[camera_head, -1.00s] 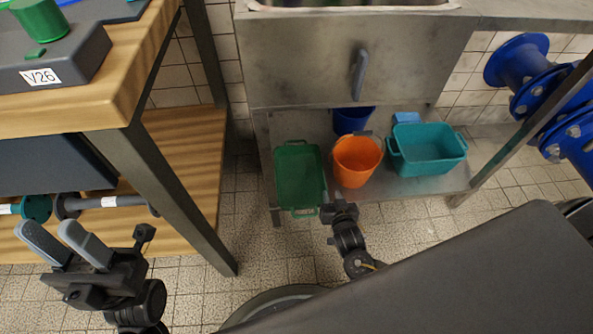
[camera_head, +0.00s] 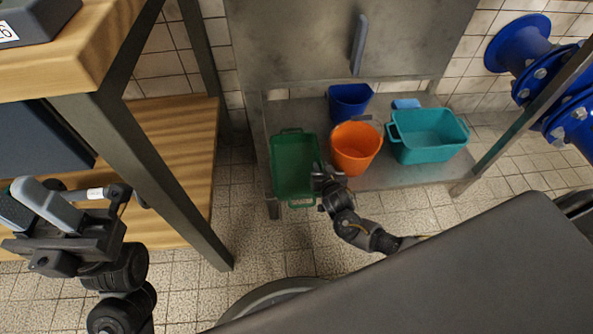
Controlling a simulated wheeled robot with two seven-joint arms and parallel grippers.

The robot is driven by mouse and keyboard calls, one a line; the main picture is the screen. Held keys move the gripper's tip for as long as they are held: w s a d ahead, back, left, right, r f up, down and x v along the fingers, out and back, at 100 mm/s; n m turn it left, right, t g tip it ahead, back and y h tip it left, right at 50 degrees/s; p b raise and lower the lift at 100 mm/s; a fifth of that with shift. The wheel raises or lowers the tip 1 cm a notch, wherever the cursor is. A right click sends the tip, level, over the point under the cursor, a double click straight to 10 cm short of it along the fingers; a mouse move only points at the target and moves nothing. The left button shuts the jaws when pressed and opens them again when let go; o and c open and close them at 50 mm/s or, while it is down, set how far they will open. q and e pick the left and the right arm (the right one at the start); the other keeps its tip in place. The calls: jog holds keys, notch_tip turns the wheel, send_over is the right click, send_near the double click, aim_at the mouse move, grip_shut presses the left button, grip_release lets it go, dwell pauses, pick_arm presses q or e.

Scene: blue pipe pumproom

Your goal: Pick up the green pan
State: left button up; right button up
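The green pan (camera_head: 293,165) is a rectangular tray with a handle at each short end. It lies at the left end of the low metal shelf under the steel unit. My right gripper (camera_head: 325,172) is at the pan's right side, near its front right corner. It is seen from above and behind, its fingers are hard to make out, and I cannot tell whether it touches the pan. My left gripper (camera_head: 30,205) is at the lower left beside the wooden bench, with its two grey fingers apart and nothing visible between them.
An orange bucket (camera_head: 355,147) stands right of the pan, close to my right gripper. A blue bucket (camera_head: 349,101) and a teal tub (camera_head: 428,135) share the metal shelf (camera_head: 400,180). A wooden bench (camera_head: 180,150) with dark legs is at left. Blue pipes (camera_head: 545,75) are at right.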

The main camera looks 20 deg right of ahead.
jog(key=shift+w+f, duration=0.15)
jog(key=shift+w, duration=0.25)
grip_shut()
jog(key=shift+r, duration=0.25)
